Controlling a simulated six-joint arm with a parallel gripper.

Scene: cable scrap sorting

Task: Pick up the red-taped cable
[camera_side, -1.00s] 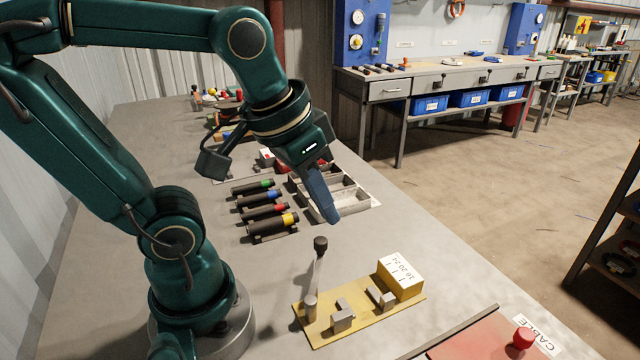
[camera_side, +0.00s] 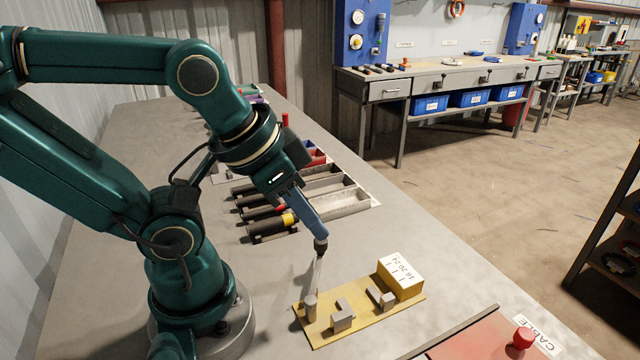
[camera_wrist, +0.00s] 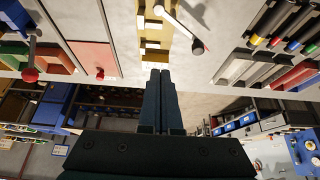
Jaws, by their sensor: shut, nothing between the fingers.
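The red-taped cable (camera_wrist: 285,24) is a dark cable with a red band in the row at the upper right of the wrist view, between yellow- and blue-banded cables. In the side view it lies in the row (camera_side: 259,213) behind the yellow-banded one, and my gripper's wrist hides part of it. My gripper (camera_side: 319,240) is shut and empty, pointing down to the right of the row and apart from it. Its closed fingers also show in the wrist view (camera_wrist: 160,75). In the side view its tip overlaps the dark knob (camera_side: 320,246) of an upright lever; in the wrist view the knob (camera_wrist: 197,47) is beside the fingers.
The lever stands on a yellow plate (camera_side: 345,335) with grey blocks and a numbered yellow block (camera_side: 400,280). Grey open bins (camera_side: 347,203) lie right of the cables. A red panel (camera_side: 475,342) with a red knob is at the front right.

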